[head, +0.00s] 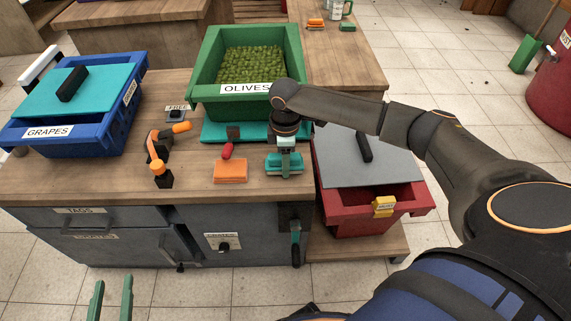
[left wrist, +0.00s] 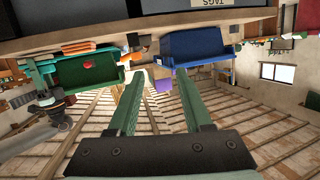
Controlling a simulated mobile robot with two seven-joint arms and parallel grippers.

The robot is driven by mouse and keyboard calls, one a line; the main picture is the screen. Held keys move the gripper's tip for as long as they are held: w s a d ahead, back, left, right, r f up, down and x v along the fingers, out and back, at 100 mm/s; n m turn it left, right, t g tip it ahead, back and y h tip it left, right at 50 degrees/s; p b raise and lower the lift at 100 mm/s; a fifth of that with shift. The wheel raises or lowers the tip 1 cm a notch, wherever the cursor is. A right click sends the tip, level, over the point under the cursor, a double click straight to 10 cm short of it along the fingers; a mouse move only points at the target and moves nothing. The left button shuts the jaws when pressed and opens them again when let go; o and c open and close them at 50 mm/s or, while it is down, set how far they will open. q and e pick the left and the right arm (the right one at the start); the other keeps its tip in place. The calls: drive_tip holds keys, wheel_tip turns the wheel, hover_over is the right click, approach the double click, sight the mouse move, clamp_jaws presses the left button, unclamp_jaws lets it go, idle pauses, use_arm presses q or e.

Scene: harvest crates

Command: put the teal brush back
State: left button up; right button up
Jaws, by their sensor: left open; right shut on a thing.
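The teal brush (head: 284,166) is at the front right of the bench top, under my right gripper (head: 285,152), which is shut on it. The brush is low over the bench, right of an orange block (head: 230,171); I cannot tell if it touches the wood. My left gripper (head: 111,297) is open and empty, low in front of the bench at the bottom left. Its two green fingers also show apart in the left wrist view (left wrist: 160,105), with nothing between them.
A green olives crate (head: 196,77) stands behind the brush, at the back of the bench. A blue grapes crate (head: 103,142) with a teal lid is at the left. A red crate (head: 345,222) with a grey lid stands lower right. An orange-and-black tool (head: 157,150) lies mid-bench.

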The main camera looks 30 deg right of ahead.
drive_tip(key=shift+f, duration=0.25)
use_arm(q)
drive_tip(key=f, duration=0.1)
drive_tip(key=s+f+g, duration=0.1)
drive_tip(key=f, duration=0.1)
drive_tip(key=s+f+g, duration=0.1)
drive_tip(key=shift+f+n+y, duration=0.25)
drive_tip(key=shift+n+y, duration=0.05)
drive_tip(key=shift+s+f, duration=0.1)
use_arm(e)
drive_tip(key=shift+f, duration=0.15)
drive_tip(key=shift+f+p, duration=0.1)
drive_tip(key=shift+p, duration=0.2)
use_arm(q)
drive_tip(key=shift+s+f, duration=0.1)
drive_tip(key=shift+f, duration=0.05)
use_arm(e)
drive_tip(key=o, duration=1.2)
